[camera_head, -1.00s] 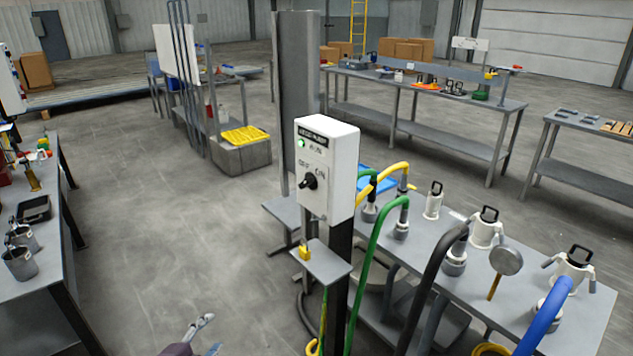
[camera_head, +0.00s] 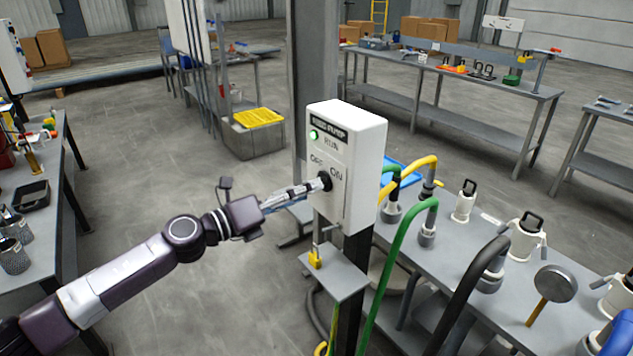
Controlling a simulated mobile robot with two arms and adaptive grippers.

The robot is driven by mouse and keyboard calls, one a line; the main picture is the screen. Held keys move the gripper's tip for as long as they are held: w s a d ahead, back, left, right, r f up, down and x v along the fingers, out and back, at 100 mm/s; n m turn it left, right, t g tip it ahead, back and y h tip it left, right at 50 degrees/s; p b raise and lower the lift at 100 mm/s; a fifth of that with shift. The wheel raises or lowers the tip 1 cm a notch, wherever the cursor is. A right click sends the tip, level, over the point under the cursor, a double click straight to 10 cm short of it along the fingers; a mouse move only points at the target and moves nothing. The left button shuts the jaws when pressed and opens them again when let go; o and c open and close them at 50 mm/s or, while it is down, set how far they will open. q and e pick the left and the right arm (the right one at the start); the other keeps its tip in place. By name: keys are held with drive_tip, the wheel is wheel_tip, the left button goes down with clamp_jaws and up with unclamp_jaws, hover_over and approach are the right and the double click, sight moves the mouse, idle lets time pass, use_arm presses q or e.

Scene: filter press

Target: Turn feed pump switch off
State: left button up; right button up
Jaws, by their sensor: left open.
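The white feed pump box (camera_head: 361,160) stands on a dark post, with a label plate at the top of its front. A green lamp (camera_head: 314,135) is lit beside the word RUN. The black rotary switch knob (camera_head: 325,181) sits below the OFF and ON markings; the gripper partly hides it, and I cannot tell which way it points. My left gripper (camera_head: 317,186) reaches in from the left with its fingertips at the knob. It is open, and I cannot tell whether it touches the knob. My right gripper is not in view.
A small shelf (camera_head: 335,279) with a yellow padlock (camera_head: 315,258) is below the box. Green, yellow and black hoses and a grey table (camera_head: 470,225) with fittings and a mallet (camera_head: 553,286) are at the right. Another bench (camera_head: 62,215) is at the left.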

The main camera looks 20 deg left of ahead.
use_arm(q)
drive_tip(key=x, duration=0.3)
drive_tip(key=shift+w+d+p, duration=0.15)
drive_tip(key=shift+w+p, duration=0.05)
drive_tip(key=shift+p, duration=0.15)
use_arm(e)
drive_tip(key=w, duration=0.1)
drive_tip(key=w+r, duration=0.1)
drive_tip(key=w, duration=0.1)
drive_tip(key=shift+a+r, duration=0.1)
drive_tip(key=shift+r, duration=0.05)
